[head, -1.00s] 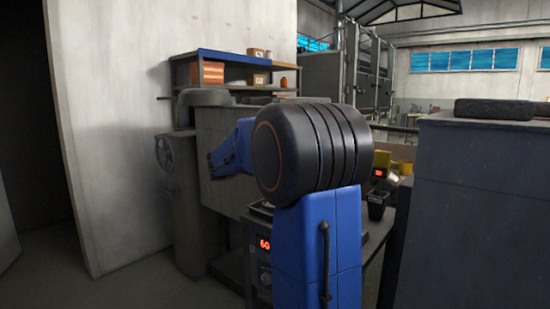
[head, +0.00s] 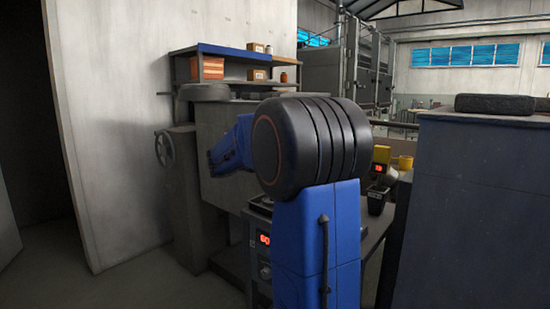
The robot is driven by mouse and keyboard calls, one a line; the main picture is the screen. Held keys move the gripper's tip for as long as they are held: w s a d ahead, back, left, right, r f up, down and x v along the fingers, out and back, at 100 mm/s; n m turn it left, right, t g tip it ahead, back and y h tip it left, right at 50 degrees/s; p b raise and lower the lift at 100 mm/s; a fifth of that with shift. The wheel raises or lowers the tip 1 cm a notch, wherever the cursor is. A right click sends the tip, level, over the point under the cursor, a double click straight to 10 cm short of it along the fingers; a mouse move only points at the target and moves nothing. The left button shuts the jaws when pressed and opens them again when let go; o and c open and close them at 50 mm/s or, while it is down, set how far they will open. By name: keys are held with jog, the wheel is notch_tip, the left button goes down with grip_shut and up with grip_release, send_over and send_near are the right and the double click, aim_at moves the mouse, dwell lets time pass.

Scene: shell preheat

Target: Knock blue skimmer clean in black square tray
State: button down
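A dark, shallow tray (head: 261,203) shows in part on top of the unit with a red display, left of my arm's big black joint. My arm hides much of it, and I cannot tell its full shape or what lies in it. I cannot make out a blue skimmer. A blue link of my arm reaches left behind the black joint. My gripper is not visible.
The unit's red display (head: 264,240) is beside my arm. A black cup (head: 377,203) and a yellow device (head: 381,156) stand on the bench to the right. A tall grey cabinet (head: 480,200) blocks the right. A handwheel (head: 165,148) juts out left. Floor at left is clear.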

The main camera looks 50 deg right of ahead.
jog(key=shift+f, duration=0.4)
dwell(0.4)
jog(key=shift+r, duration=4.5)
